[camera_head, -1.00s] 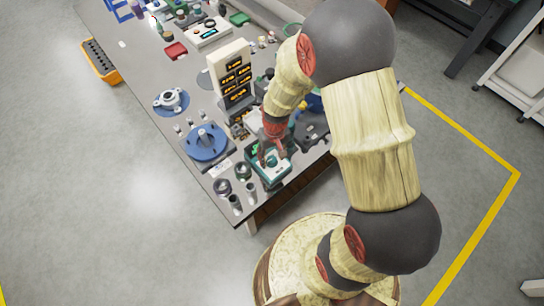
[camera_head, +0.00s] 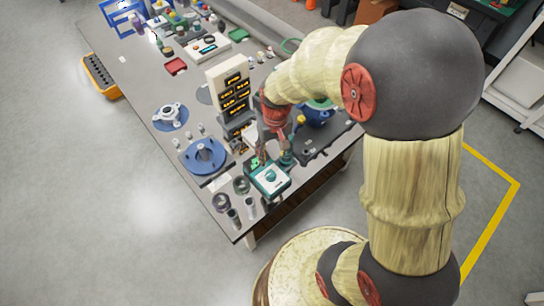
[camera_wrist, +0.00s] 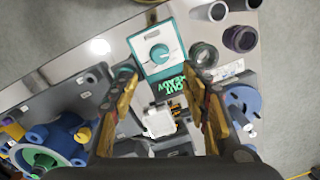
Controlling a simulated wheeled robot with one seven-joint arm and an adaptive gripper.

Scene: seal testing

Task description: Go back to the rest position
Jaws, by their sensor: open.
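My gripper (camera_head: 276,138) hangs over the front part of the grey workbench (camera_head: 143,111), just behind a teal and white box with a round knob (camera_head: 269,179). In the wrist view my gripper (camera_wrist: 165,92) is open, its two fingers wide apart with nothing held between them. The teal knob box (camera_wrist: 158,46) lies beyond the fingertips, apart from them. A small white block (camera_wrist: 158,122) and green lettering show below, between the fingers. My arm hides part of the bench's right side.
A pale tower with lit displays (camera_head: 232,88) stands close to the left of my gripper. A blue flanged part (camera_head: 203,156) and dark rings and cylinders (camera_head: 222,202) stand on the bench. A blue pump-like part (camera_head: 318,114) lies to the right.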

